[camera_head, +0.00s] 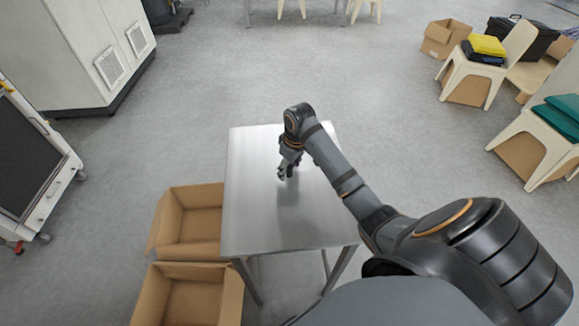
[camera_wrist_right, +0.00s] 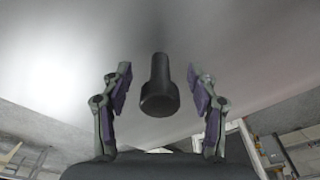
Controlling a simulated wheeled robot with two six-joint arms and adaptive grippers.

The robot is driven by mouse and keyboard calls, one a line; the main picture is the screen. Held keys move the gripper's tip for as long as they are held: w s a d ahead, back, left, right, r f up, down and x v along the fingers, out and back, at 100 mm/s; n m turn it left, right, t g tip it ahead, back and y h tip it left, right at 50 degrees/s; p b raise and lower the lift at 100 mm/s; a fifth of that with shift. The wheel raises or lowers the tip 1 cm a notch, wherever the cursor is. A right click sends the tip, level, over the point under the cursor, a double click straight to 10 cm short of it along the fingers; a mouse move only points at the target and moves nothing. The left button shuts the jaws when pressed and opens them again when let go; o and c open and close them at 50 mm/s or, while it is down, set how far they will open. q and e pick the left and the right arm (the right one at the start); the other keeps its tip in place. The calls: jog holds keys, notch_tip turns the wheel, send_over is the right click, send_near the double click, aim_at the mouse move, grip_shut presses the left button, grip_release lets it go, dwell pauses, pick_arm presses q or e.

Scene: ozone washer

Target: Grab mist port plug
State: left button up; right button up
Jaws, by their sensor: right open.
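The mist port plug (camera_wrist_right: 158,92) is a dark piece with a narrow stem and a wider round end. In the right wrist view it lies against the metal tabletop (camera_head: 250,215), between the two fingers of my right gripper (camera_wrist_right: 159,78). Gaps show on both sides of it, so the fingers are apart from it. In the head view my right gripper (camera_head: 286,172) points down over the middle of the table, and I cannot make out the plug there. My left gripper is not in view.
Two open cardboard boxes (camera_head: 152,238) stand on the floor left of the table. Chairs (camera_head: 480,72) with folded items are at the right. A grey cabinet (camera_head: 70,50) and a dark-panelled cart (camera_head: 62,165) stand at the left. The rest of the tabletop is clear.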

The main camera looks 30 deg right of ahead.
grip_shut()
dwell(0.5)
jog(key=shift+r, duration=0.35)
notch_tip(320, 180, up, 2)
jog(key=shift+w+r+b, duration=0.1)
jog(key=shift+r+b, duration=0.15)
jog(key=shift+b, duration=0.15)
jog(key=s+a+r+p, duration=0.3)
jog(key=s+r, duration=0.6)
jog(key=s, duration=0.4)
jog(key=shift+s+a+r, duration=0.3)
jog(key=shift+a+r, duration=0.1)
